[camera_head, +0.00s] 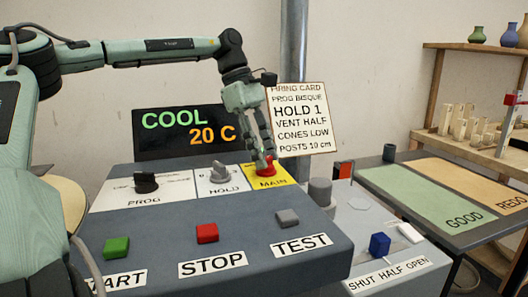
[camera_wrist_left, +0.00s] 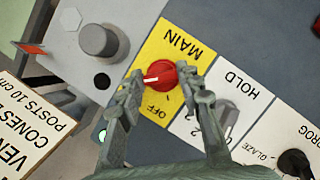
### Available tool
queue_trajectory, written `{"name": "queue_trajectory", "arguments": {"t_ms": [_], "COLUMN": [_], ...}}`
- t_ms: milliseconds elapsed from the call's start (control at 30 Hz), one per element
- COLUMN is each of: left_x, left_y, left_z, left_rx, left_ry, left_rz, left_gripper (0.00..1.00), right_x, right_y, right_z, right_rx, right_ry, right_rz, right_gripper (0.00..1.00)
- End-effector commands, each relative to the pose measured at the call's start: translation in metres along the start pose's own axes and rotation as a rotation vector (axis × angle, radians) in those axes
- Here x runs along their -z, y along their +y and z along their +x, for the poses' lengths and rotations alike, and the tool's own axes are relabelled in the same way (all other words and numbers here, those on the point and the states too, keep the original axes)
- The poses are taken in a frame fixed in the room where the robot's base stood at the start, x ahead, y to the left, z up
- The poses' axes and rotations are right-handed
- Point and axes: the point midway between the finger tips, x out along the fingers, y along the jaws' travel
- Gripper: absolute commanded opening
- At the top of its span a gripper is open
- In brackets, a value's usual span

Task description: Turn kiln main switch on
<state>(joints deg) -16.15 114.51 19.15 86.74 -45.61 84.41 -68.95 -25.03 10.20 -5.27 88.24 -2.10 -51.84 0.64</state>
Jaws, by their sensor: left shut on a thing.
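The red MAIN switch knob (camera_head: 265,167) sits on the yellow plate (camera_head: 283,181) at the right of the upper panel. It also shows in the left wrist view (camera_wrist_left: 165,73), where its white pointer line points left and the word OFF is printed just below it. My left gripper (camera_head: 264,158) comes down from above and is shut on the red knob, with one finger on either side of it. The display (camera_head: 160,148) behind the panel reads COOL 20 C. My right gripper is not in view.
The grey HOLD knob (camera_head: 219,173) and black PROG knob (camera_head: 146,183) are left of MAIN. Below are green START (camera_head: 116,247), red STOP (camera_head: 207,233) and grey TEST (camera_head: 287,218) buttons. A firing card (camera_head: 300,120) stands behind; a grey cylinder (camera_head: 320,191) is at right.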

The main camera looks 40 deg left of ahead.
Motion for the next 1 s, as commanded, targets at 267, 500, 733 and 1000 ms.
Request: {"name": "queue_trajectory", "arguments": {"t_ms": [267, 500, 733, 1000], "left_x": [0.0, 0.0, 0.0, 0.0], "left_y": [0.001, 0.0, 0.0, 0.001], "left_z": [-0.001, -0.001, -0.001, -0.036], "left_rx": [-0.003, -0.002, -0.001, -0.006], "left_ry": [0.001, 0.001, 0.001, 0.002], "left_rz": [0.003, 0.002, 0.001, 0.0], "left_gripper": [0.06, 0.56, 0.56, 0.56], "right_x": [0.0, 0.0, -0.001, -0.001], "right_y": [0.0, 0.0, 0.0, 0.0], "right_z": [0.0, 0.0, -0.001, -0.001], "right_rx": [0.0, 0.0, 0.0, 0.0], "right_ry": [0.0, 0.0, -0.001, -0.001], "right_rz": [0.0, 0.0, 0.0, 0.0], "right_gripper": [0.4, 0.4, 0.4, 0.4]}}
